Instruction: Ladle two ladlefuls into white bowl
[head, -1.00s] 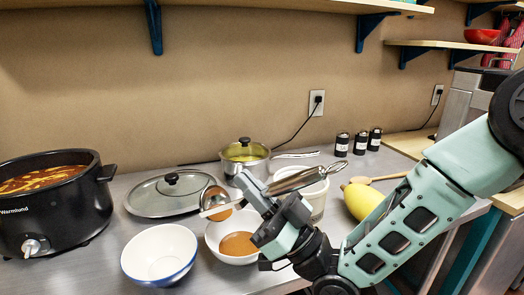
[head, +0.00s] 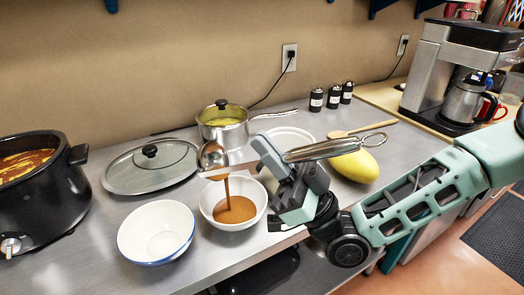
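My gripper (head: 282,168) is shut on the metal ladle (head: 335,150) by its handle. The ladle's bowl (head: 212,157) hangs at the left, tipped, above the white bowl. A brown stream (head: 227,190) falls from it into the white bowl (head: 207,208), which holds a pool of brown soup (head: 236,210). The white bowl stands on the counter, just left of my gripper. The black slow cooker (head: 38,205) at the far left holds orange-brown soup (head: 22,164).
An empty blue-rimmed bowl (head: 158,232) stands left of the white bowl. Behind are a glass lid (head: 125,177), a saucepan (head: 226,133) of yellow food and a white tub (head: 292,132), partly hidden by my gripper. A yellow squash (head: 357,167) and wooden spoon (head: 360,129) lie to the right.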

